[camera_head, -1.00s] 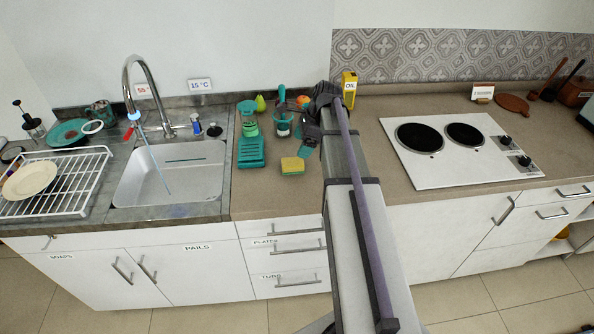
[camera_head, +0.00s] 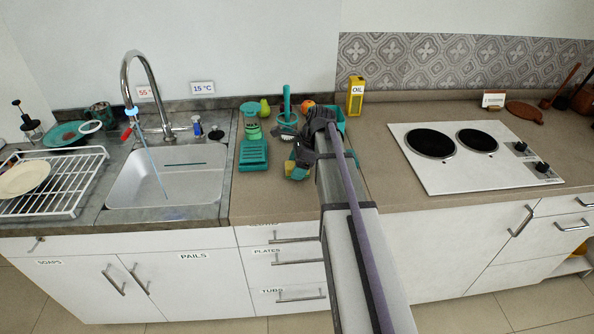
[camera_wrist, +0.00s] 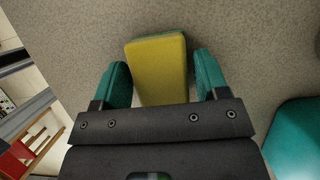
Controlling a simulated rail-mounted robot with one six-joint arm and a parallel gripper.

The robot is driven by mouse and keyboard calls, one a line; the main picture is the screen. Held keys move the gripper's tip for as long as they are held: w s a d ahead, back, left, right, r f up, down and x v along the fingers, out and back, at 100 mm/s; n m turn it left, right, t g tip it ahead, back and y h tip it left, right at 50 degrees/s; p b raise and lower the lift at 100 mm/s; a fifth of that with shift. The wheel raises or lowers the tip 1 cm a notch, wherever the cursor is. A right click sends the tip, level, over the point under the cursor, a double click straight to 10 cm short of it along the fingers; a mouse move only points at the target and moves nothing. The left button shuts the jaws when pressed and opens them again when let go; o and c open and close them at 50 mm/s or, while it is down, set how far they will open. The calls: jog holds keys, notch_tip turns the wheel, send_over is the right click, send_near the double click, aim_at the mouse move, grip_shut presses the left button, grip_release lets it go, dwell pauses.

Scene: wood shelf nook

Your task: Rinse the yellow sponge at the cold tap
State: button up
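The yellow sponge (camera_wrist: 158,68), with a green underside, lies on the counter and shows between my gripper's teal fingers in the wrist view. My gripper (camera_wrist: 162,72) is open, one finger on each side of the sponge, with narrow gaps. In the head view the sponge (camera_head: 297,174) is mostly hidden by my gripper (camera_head: 297,168). The tap (camera_head: 127,72) arches over the white sink (camera_head: 178,188) at left. A thin bluish stream (camera_head: 153,160) falls from its spout into the basin. A blue "15 °C" sign (camera_head: 203,88) and a red "55°" sign (camera_head: 145,91) are on the wall behind.
A teal cup with a brush (camera_head: 287,122) is behind. A wire dish rack (camera_head: 75,190) is left of the sink. The yellow oil box (camera_head: 356,96) and hob (camera_head: 470,155) are right.

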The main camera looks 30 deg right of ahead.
jog(key=c, duration=0.8)
jog(key=shift+o, duration=0.2)
notch_tip(320, 180, up, 10)
jog(key=p, duration=1)
jog(key=shift+f, duration=0.1)
